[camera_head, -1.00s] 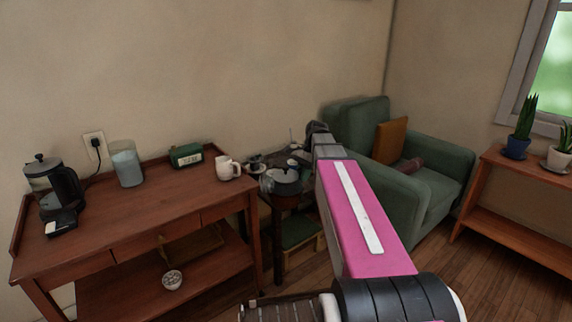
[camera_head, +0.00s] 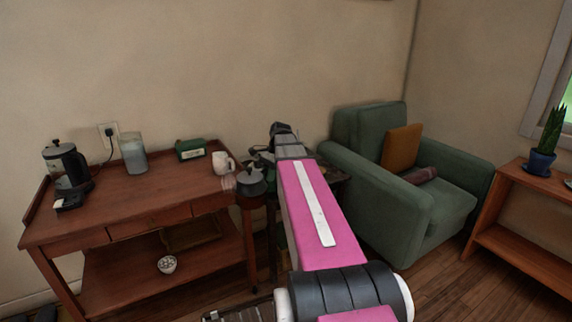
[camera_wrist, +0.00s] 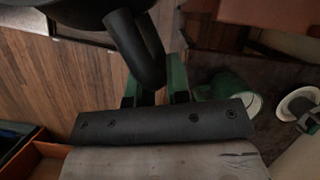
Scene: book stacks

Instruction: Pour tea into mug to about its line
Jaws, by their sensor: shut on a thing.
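A grey lidded teapot (camera_head: 250,182) is in the head view just off the right end of the wooden cart. In the wrist view its dark curved handle (camera_wrist: 138,48) lies between the green fingers of my gripper (camera_wrist: 155,88), which is shut on it. The dark pot body fills the top edge of that view. A white mug (camera_head: 221,163) stands upright at the right end of the cart top. A green mug-like vessel (camera_wrist: 222,88) with a pale rim shows right of the fingers in the wrist view. Any fill line and the tea are hidden.
The cart (camera_head: 150,195) also bears a French press (camera_head: 67,166), a grey-blue canister (camera_head: 133,153) and a green box (camera_head: 190,149). A pale saucer-like dish (camera_wrist: 298,102) is at the wrist view's right. A green armchair (camera_head: 385,215) stands right of my arm.

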